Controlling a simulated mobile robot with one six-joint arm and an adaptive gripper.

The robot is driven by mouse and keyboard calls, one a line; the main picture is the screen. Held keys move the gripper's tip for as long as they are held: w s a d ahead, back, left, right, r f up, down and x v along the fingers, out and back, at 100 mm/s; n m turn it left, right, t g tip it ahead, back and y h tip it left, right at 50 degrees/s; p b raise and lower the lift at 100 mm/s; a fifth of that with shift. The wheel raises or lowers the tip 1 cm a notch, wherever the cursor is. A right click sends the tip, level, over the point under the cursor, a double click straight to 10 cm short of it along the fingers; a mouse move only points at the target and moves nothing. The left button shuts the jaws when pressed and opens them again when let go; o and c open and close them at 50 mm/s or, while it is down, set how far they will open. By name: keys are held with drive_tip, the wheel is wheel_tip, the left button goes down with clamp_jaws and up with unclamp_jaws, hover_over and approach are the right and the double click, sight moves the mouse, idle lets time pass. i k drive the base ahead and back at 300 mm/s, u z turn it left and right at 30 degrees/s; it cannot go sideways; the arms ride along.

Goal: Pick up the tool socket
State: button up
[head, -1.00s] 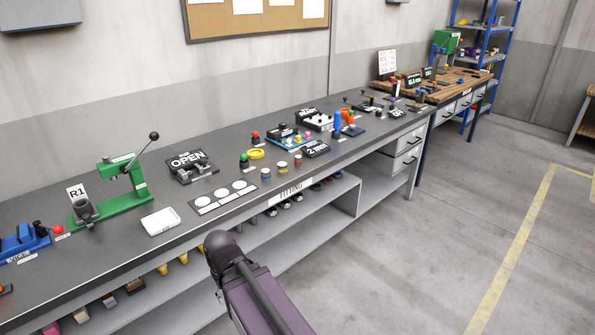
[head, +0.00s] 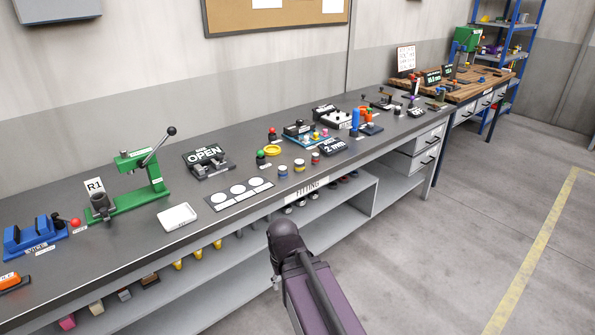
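I cannot pick out the tool socket with certainty in the head view. A dark grey cup-shaped piece (head: 101,208) stands tilted by the R1 sign (head: 95,187), at the green lever press (head: 142,180); I cannot tell whether it is a socket. Part of my arm shows at the bottom centre, in front of the bench's front edge. My gripper is not in the picture, so its fingers and anything in them are hidden.
The long grey bench (head: 240,140) carries a blue vice (head: 35,237), a white tray (head: 177,216), a plate with three white circles (head: 238,193) and an OPEN sign (head: 205,155). Small parts sit on the shelf (head: 190,292) below. The floor (head: 450,260) at right is clear.

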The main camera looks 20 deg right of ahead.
sight(283, 173)
drive_tip(key=u, duration=0.3)
drive_tip(key=i, duration=1)
drive_tip(key=z, duration=0.25)
